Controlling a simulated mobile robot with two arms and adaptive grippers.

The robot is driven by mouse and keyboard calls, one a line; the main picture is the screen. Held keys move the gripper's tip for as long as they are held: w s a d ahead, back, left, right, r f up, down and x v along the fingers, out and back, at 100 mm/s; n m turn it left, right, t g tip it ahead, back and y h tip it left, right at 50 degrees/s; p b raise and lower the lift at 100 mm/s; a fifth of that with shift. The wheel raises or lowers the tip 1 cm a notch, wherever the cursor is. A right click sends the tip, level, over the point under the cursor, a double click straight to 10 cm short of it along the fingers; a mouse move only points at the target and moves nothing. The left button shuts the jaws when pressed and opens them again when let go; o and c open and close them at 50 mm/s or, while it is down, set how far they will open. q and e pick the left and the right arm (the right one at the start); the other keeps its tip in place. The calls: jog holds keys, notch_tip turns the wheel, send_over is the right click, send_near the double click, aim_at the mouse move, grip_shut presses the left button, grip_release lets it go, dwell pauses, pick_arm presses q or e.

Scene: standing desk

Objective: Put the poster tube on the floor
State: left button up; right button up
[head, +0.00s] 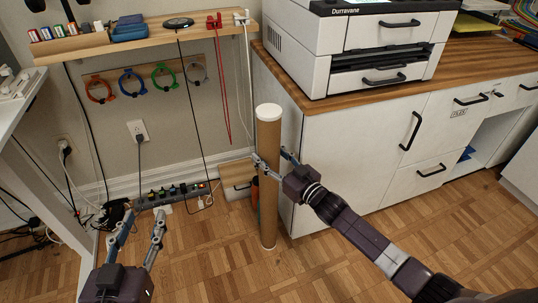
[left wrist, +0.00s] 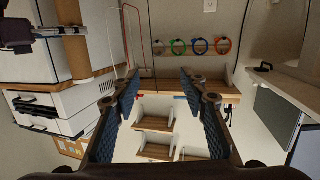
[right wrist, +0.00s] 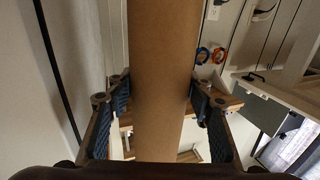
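The poster tube (head: 268,205) is a long brown cardboard cylinder with a white cap, upright in front of the white cabinet's left side. Its lower end is at the floor; I cannot tell whether it touches. My right gripper (head: 271,157) has its fingers on both sides of the tube's middle and appears shut on it. The tube (right wrist: 163,80) fills the space between the fingers in the right wrist view. My left gripper (head: 145,220) is open and empty, to the left of the tube. The tube (left wrist: 76,45) also shows at upper left in the left wrist view.
A wooden shelf (head: 150,38) with small items and hanging cable loops is on the wall. A power strip (head: 165,196) and cables lie along the wall. A printer (head: 350,50) stands on the cabinet (head: 350,145). The parquet floor (head: 215,255) in front is clear.

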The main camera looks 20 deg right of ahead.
jog(key=shift+o, duration=0.8)
jog(key=shift+r, duration=0.1)
jog(key=p+v, duration=0.1)
jog(key=v, duration=0.4)
jog(key=shift+s+p, duration=0.1)
jog(key=shift+p, duration=0.25)
jog(key=m+g+h+p, duration=0.1)
jog(key=m+g+h, duration=0.1)
jog(key=g+h, duration=0.15)
send_near(276, 160)
jog(key=s+a+f, duration=0.4)
jog(key=s+f, duration=0.2)
jog(key=f, duration=0.1)
pick_arm(q)
jog(key=s+a+f+g+y, duration=0.2)
jog(key=s+a+f+g, duration=0.2)
jog(key=s+f+g, duration=0.4)
notch_tip(276, 160, down, 5)
jog(key=shift+s+a+f, duration=0.15)
jog(key=shift+s+f, duration=0.05)
jog(key=shift+s, duration=0.8)
pick_arm(e)
jog(key=s+a+g+h, duration=0.1)
jog(key=s+g, duration=0.4)
jog(key=s, duration=0.8)
jog(key=shift+s+f+h, duration=0.15)
jog(key=shift+s+h, duration=0.2)
jog(key=shift+s, duration=0.05)
